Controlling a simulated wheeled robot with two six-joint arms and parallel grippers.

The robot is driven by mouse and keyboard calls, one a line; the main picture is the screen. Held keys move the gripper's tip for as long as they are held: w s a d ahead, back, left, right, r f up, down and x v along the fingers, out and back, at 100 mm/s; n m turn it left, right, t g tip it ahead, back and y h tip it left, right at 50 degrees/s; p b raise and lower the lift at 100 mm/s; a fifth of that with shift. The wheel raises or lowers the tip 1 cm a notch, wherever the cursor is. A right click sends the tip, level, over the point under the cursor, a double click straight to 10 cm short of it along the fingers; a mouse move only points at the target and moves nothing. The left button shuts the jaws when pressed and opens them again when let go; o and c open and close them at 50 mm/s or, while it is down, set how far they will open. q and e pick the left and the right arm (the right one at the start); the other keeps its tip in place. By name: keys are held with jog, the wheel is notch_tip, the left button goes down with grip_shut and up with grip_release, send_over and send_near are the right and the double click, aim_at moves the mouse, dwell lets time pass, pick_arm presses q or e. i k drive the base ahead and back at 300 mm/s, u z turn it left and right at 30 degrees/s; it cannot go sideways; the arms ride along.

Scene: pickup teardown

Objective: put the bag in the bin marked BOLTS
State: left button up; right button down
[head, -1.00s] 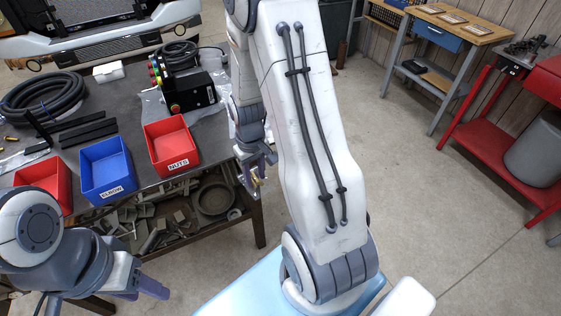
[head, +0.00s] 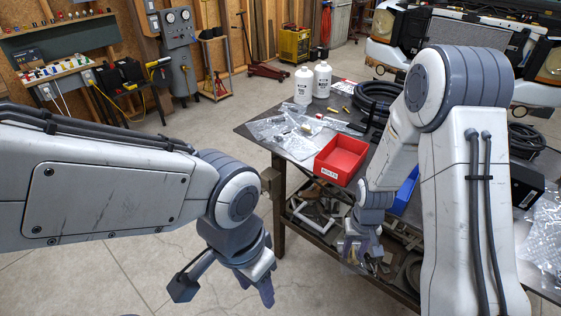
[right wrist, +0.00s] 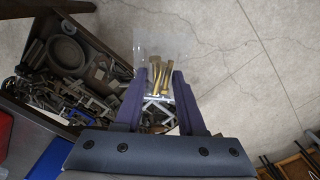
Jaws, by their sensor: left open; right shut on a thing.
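My right gripper (head: 362,258) is shut on a clear plastic bag (right wrist: 150,55) with several brass bolts in it. In the right wrist view the bag sticks out beyond the fingertips (right wrist: 159,82), above the floor beside the table's lower shelf. In the head view the gripper hangs at the table's near edge. A red bin (head: 341,160) stands near the table corner, left of and beyond that gripper; its white label is too small to read surely. A blue bin (head: 405,191) is partly hidden by my right arm. My left gripper (head: 225,284) is open and empty, over the floor left of the table.
The dark table (head: 258,131) carries clear plastic bags (head: 283,124), two white bottles (head: 322,79) and a coiled black hose (head: 376,99). Its lower shelf holds a jumble of metal parts (head: 318,208). The floor (head: 120,262) left of the table is clear.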

aim_at(338, 166)
jog(key=u, duration=2.4)
jog(key=k, duration=1.35)
jog(key=z, duration=1.45)
jog(key=i, duration=1)
